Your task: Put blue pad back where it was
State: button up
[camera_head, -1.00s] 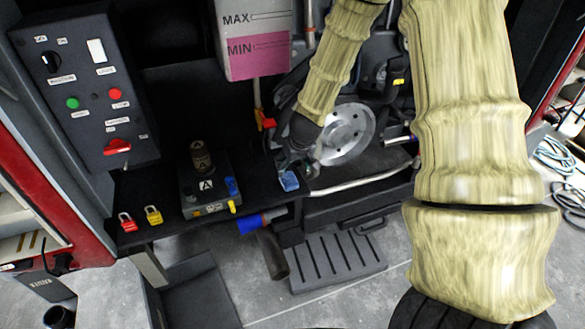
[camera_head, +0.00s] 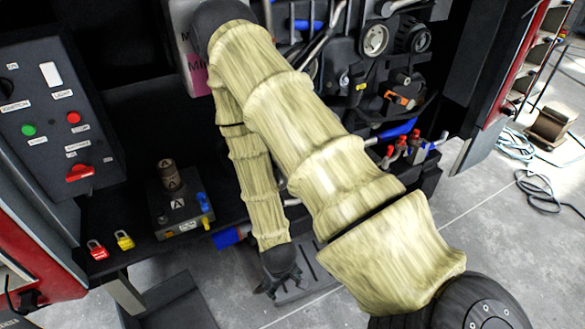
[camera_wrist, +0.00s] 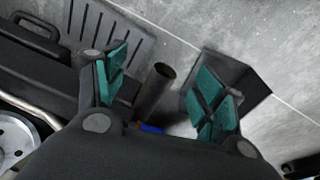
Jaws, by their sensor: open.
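My gripper (camera_head: 277,288) hangs low in front of the dark shelf, pointing down toward the floor. In the wrist view its two green-padded fingers (camera_wrist: 158,85) are spread apart with nothing held between them. A dark pipe (camera_wrist: 156,88) shows beyond the open fingers. A small blue part (camera_wrist: 151,129) near its base looks like the blue sleeve (camera_head: 228,238) below the shelf.
The block marked A (camera_head: 180,212) stands on the shelf, with a red padlock (camera_head: 97,250) and a yellow padlock (camera_head: 124,240) to its left. The silver disc (camera_wrist: 16,142) and slotted floor plate (camera_wrist: 112,38) show in the wrist view. Red-topped fittings (camera_head: 402,148) stand at right.

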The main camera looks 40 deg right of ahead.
jog(key=s+a+f, duration=0.2)
jog(key=s+a, duration=0.1)
jog(key=s, duration=0.3)
jog(key=s+a+f+g+y, duration=0.1)
jog(key=s+a+f, duration=0.1)
jog(key=s+a, duration=0.2)
jog(key=s, duration=0.3)
jog(key=shift+f, duration=0.2)
jog(key=shift+w, duration=0.1)
